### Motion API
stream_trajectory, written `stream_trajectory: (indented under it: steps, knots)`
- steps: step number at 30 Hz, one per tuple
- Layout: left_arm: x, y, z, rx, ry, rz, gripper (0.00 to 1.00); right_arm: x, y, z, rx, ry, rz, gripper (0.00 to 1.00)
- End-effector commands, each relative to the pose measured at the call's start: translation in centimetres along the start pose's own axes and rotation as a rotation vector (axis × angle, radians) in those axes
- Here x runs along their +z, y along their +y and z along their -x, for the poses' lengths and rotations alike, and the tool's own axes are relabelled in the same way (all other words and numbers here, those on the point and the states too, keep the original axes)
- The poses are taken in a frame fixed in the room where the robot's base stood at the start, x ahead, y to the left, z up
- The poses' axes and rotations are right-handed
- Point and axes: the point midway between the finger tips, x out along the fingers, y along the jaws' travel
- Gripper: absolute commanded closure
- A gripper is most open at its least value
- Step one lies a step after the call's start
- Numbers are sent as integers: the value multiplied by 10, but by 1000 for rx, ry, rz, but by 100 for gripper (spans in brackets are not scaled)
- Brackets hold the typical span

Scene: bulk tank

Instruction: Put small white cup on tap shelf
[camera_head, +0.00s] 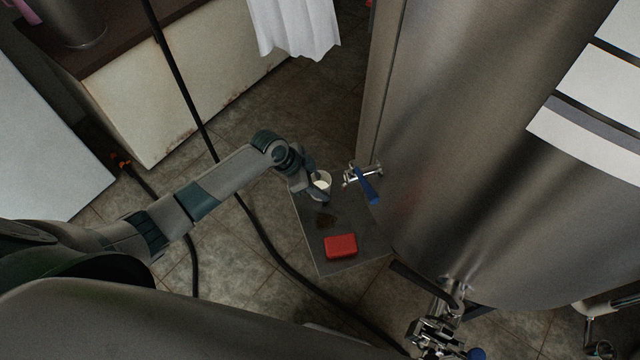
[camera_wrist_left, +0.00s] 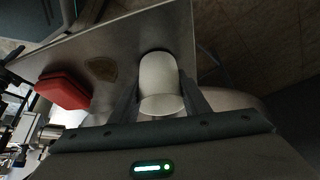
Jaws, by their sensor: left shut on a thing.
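The small white cup (camera_head: 321,182) is held in my left gripper (camera_head: 314,191), near the far end of the grey tap shelf (camera_head: 346,266). In the left wrist view the cup (camera_wrist_left: 160,82) sits between the two fingers of my left gripper (camera_wrist_left: 158,90). Whether the cup's bottom touches the shelf (camera_wrist_left: 118,32) cannot be told. The tap with a blue handle (camera_head: 367,184) sticks out of the tank just to the right of the cup. My right gripper is not clearly seen in either view.
A red block (camera_head: 341,246) lies on the near part of the shelf, with a dark brown stain (camera_head: 326,221) beyond it. The large steel tank (camera_head: 470,130) stands close on the right. A dark hose (camera_head: 262,240) runs across the tiled floor.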

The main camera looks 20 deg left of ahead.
Motion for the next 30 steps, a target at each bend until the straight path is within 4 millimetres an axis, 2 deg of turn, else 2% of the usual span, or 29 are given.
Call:
stream_trajectory:
  steps: [2,3,5,14,20,26,30]
  knots:
    - [1,0,-2,0,0,0,81,0,0,-2,0,0,0,64]
    - [1,0,-2,0,0,0,50,0,0,-1,0,0,0,64]
    - [1,0,-2,0,0,0,39,0,0,-1,0,0,0,64]
    - [1,0,-1,0,0,0,39,-1,-5,-1,-5,1,-2,64]
    - [0,-1,6,-1,-1,-1,39,-2,-7,-1,-7,2,-3,64]
    - [0,-1,29,-2,0,-2,39,-1,-7,-5,-7,2,-2,64]
    - [1,-2,54,-3,0,-2,39,-1,-6,-9,-6,1,-2,64]
